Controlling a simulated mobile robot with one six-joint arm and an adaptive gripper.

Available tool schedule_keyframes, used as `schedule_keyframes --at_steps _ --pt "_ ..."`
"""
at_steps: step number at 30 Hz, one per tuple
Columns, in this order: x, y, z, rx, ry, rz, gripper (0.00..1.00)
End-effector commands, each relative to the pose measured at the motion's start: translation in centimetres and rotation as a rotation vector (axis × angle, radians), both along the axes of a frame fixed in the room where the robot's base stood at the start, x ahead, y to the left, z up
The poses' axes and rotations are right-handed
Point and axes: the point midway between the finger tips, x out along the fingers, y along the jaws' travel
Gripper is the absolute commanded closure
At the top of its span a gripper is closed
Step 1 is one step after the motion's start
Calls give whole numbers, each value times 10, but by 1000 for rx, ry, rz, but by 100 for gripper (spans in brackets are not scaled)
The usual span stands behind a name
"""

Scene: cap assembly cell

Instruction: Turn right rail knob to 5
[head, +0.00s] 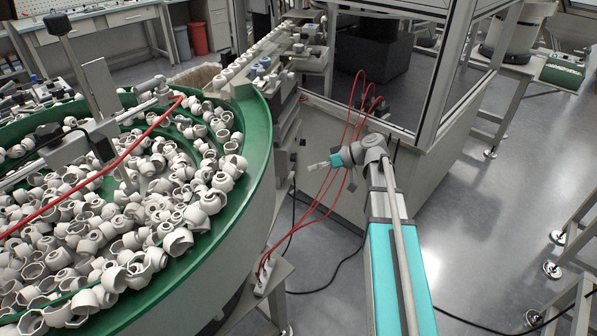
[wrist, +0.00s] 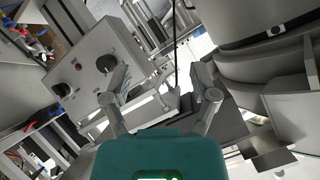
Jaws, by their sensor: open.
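In the wrist view a grey control box (wrist: 85,60) appears tilted at the upper left. Which of these is the right rail knob I cannot tell, and the dial numbers are too small to read. My gripper (wrist: 161,76) is open and empty, its fingers wide apart, with the left finger next to the box in the picture. In the head view my gripper (head: 318,166) is right of the green bowl; the knobs are not discernible there.
A large green-rimmed bowl feeder (head: 258,150) full of white caps fills the left. Red cables (head: 335,150) loop close to my gripper. A rail with caps (head: 245,62) runs to the back.

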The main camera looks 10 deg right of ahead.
Motion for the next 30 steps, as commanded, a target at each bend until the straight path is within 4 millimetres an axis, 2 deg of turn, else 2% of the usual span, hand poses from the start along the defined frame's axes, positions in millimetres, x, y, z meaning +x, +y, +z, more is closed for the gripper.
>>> schedule_keyframes --at_steps 1,15,22,30 --pt "7 -7 -15 22 -33 0 24" --pt "46 -65 -48 214 -383 -10 24" --pt "55 -87 -53 263 -502 -28 24" --pt "56 -94 -51 278 -540 -34 24"
